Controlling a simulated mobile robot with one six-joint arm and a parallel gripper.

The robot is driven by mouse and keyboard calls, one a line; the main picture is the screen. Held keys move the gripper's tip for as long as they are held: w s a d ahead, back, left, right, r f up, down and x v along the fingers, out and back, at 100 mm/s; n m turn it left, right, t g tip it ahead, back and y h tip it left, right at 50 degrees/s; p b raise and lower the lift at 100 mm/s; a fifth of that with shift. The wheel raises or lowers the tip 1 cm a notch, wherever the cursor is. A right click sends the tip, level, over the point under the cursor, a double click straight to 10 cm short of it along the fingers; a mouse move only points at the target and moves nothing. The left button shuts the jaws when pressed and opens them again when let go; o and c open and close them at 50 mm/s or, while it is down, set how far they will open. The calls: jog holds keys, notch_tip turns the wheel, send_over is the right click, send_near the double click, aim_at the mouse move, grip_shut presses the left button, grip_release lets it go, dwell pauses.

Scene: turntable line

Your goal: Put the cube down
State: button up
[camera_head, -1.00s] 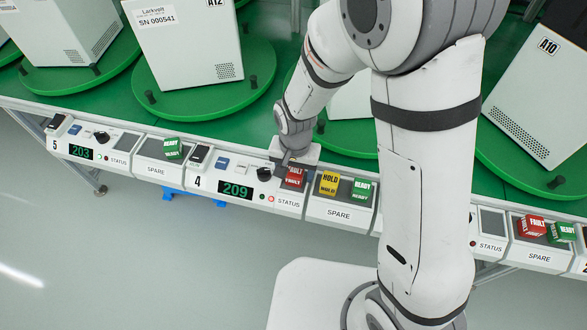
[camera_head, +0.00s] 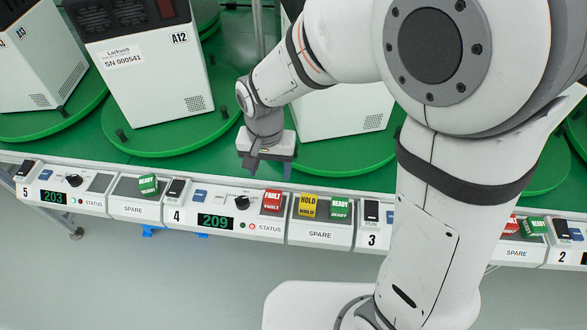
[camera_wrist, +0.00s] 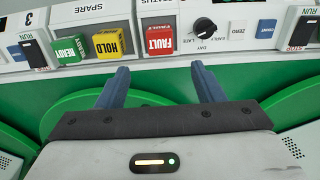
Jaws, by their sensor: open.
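The red FAULT cube (camera_head: 272,202) rests on the STATUS pad of station 4's panel, beside the green 209 display (camera_head: 215,221). In the wrist view the red cube (camera_wrist: 159,40) sits on the panel beyond the fingertips, between their lines and clear of both. My gripper (camera_head: 268,170) is open and empty, raised above and behind the panel in the head view. Its two blue-grey fingers (camera_wrist: 158,76) are spread wide in the wrist view. A yellow HOLD cube (camera_head: 307,206) and a green READY cube (camera_head: 340,208) stand on the SPARE pad right of the red cube.
Station 5's panel (camera_head: 60,200) is at the left, with a green READY cube (camera_head: 148,184) on its SPARE pad. A black knob (camera_head: 242,202) is close left of the red cube. White machines on green turntables (camera_head: 150,138) stand behind the panels.

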jog(key=s+d+r, duration=0.2)
jog(key=d+r, duration=0.1)
jog(key=d, duration=0.4)
jog(key=s+d+r+t, duration=0.1)
jog(key=s+d+r, duration=0.2)
jog(key=d, duration=0.5)
jog(key=s+d+r+t, duration=0.1)
jog(key=s+d+r, duration=0.1)
jog(key=d+r, duration=0.2)
jog(key=d, duration=0.3)
jog(key=shift+s+d+n, duration=0.15)
jog(key=shift+d+n, duration=0.2)
jog(key=shift+n, duration=0.05)
